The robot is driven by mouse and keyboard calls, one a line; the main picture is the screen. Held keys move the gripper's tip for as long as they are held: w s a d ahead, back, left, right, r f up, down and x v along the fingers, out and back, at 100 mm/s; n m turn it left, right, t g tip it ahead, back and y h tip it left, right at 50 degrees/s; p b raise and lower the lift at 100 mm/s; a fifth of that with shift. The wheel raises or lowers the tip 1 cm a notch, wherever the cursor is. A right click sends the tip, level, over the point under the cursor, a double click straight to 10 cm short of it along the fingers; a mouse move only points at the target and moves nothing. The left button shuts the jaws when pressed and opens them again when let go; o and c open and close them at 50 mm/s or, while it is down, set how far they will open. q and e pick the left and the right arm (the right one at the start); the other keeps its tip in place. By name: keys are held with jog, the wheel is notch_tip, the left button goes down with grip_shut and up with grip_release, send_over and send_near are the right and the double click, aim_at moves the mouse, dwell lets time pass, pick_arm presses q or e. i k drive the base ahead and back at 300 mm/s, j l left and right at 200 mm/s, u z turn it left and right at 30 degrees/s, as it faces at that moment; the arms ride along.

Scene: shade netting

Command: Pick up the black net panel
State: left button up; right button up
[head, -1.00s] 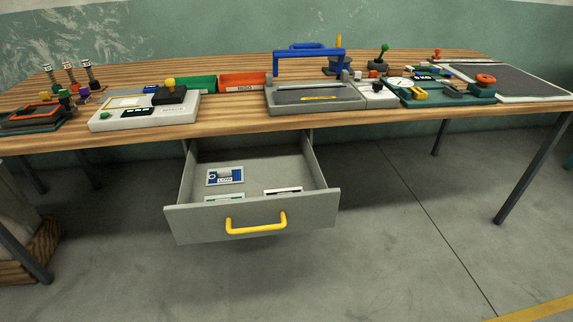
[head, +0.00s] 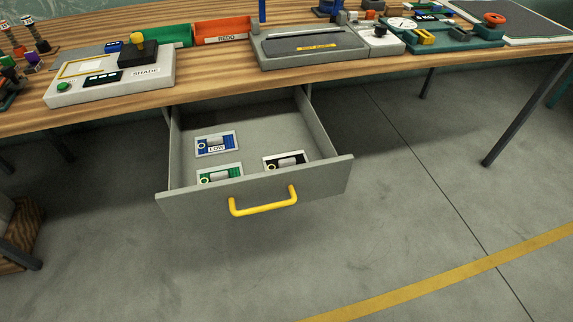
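The black net panel (head: 286,161) lies flat in the open drawer (head: 270,127), at its front right, with a white frame and a pale roll-like piece on it. A green panel (head: 219,174) lies to its left, partly hidden by the drawer front. A blue panel (head: 217,143) marked LOW lies farther back on the left. Neither of my grippers shows in the head view.
The drawer front has a yellow handle (head: 263,203) and hangs under the wooden table (head: 215,75). On the table stand a white SHADE device (head: 112,82), a grey press (head: 312,45), a green scale (head: 445,35) and green and orange bins (head: 223,31). The floor in front is clear.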

aim_at(298, 156)
jog(key=i+j, duration=0.1)
jog(key=j, duration=0.3)
jog(key=i+j+z, duration=0.1)
jog(key=j, duration=0.3)
jog(key=i+j, duration=0.15)
jog(key=j, duration=0.25)
jog(key=i+j, duration=0.1)
jog(key=j, duration=0.35)
jog(key=z, duration=0.05)
